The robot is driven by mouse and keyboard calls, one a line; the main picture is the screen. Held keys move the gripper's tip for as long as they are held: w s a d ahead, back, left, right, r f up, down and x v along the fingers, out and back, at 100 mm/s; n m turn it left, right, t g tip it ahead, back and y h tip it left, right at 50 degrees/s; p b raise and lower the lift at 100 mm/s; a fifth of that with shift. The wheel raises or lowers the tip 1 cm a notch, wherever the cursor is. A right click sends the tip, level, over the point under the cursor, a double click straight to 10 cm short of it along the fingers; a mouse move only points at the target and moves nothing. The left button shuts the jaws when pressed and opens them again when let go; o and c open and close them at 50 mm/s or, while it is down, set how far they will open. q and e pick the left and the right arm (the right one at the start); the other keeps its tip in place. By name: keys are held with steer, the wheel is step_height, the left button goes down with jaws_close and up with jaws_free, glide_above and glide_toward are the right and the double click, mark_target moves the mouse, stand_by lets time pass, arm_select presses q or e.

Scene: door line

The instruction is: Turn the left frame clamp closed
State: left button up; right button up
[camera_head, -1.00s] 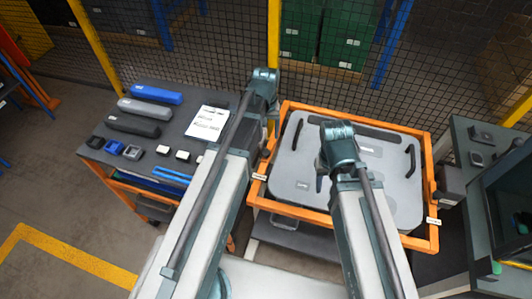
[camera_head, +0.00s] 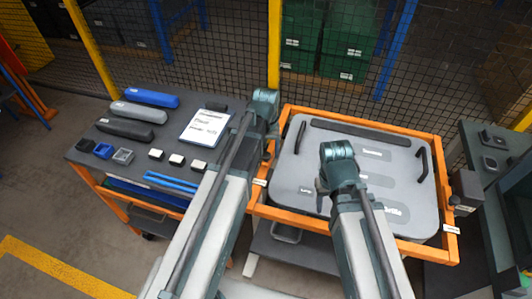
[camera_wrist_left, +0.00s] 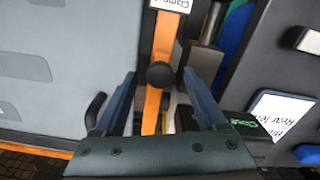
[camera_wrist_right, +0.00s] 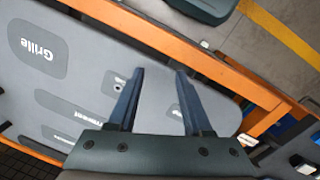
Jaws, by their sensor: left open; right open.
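The left frame clamp shows in the left wrist view as a round dark knob (camera_wrist_left: 160,75) on the orange frame rail, below a white label (camera_wrist_left: 172,4). My left gripper (camera_wrist_left: 159,85) is open, with one finger on each side of the knob; contact cannot be told. In the head view my left gripper (camera_head: 270,142) is over the left rail of the orange frame (camera_head: 350,112), and the arm partly hides the clamp. The frame holds a grey door panel (camera_head: 375,190). My right gripper (camera_wrist_right: 155,78) is open and empty above the panel.
A dark table (camera_head: 100,155) at the left holds blue, grey and black long pieces, small blocks and a white sheet (camera_head: 205,128). A dark clamp block (camera_head: 465,190) sits on the frame's right side. A mesh fence stands behind.

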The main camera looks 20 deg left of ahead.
arm_select(q)
jaws_close()
stand_by(1.3)
